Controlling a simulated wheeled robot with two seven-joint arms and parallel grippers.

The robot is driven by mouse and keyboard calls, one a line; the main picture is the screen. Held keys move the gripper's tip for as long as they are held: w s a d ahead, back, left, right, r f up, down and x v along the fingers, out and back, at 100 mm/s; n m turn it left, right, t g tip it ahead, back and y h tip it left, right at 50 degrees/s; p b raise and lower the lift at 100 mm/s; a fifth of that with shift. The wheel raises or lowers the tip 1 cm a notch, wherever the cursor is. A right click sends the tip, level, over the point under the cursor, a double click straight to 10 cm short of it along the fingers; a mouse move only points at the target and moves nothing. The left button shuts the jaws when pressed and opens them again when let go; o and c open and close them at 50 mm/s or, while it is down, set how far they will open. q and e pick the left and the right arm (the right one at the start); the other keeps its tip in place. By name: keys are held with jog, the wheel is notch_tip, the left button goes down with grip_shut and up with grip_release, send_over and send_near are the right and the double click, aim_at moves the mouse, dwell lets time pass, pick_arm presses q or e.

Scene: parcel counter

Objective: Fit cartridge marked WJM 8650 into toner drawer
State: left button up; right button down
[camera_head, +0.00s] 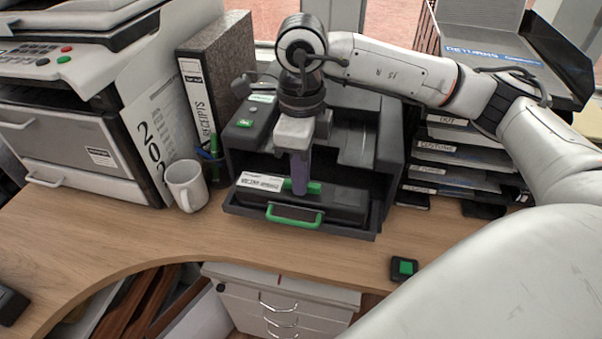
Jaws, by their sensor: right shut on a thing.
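The dark toner cartridge (340,202) has a white label at its left end; the label's print is too small to read surely. It lies lengthwise across the pulled-out toner drawer (366,234) of the black printer (242,132). A green handle (294,215) shows at the front of the drawer. My right gripper (301,187) points down onto the cartridge's middle, shut on its green grip. The fingers hide part of the cartridge, and I cannot tell whether it is fully seated. My left gripper is not in view.
A white mug (186,186) and a pen holder (214,167) stand left of the printer, by a receipts binder (216,75). Labelled paper trays (452,152) stand to the right. A small black box with a green button (404,268) lies near the desk's front edge.

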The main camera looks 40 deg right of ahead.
jog(key=shift+f+b, duration=0.3)
jog(key=c, duration=1.8)
grip_release()
jog(key=shift+r, duration=0.2)
notch_tip(320, 180, up, 12)
jog(key=shift+r+p, duration=0.15)
jog(key=shift+p, duration=0.65)
